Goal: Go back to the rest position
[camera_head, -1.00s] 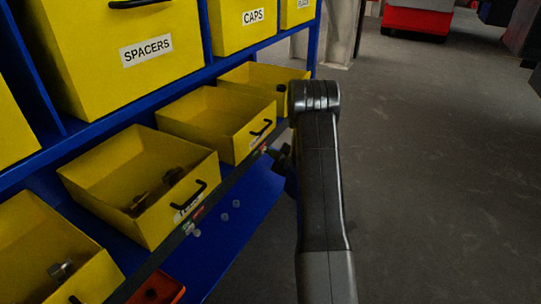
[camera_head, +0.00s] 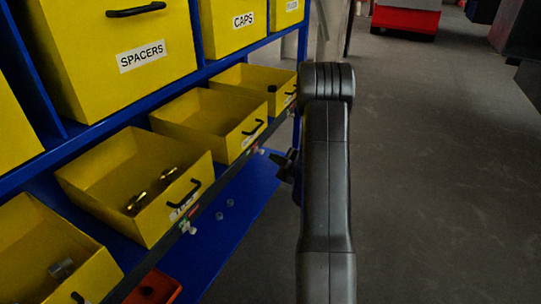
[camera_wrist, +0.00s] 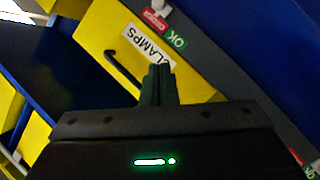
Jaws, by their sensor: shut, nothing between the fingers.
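My gripper (camera_wrist: 159,84) is shut and empty in the wrist view, its dark fingers pressed together. Behind the fingers in that view is a yellow bin with a CLAMPS label (camera_wrist: 147,45) and a black handle. In the head view my arm stands in the middle, to the right of the blue rack. The gripper (camera_head: 287,163) shows there only as a small dark shape at the left side of the arm, apart from the bins. Part of the rack behind the arm is hidden.
Open yellow bins stand along the blue rack (camera_head: 235,215); one bin (camera_head: 110,185) holds metal parts. A closed bin labelled SPACERS (camera_head: 100,45) sits above. An orange-red tray (camera_head: 165,290) is at the bottom. Small parts lie on the lower shelf. The grey floor (camera_head: 440,170) at right is clear.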

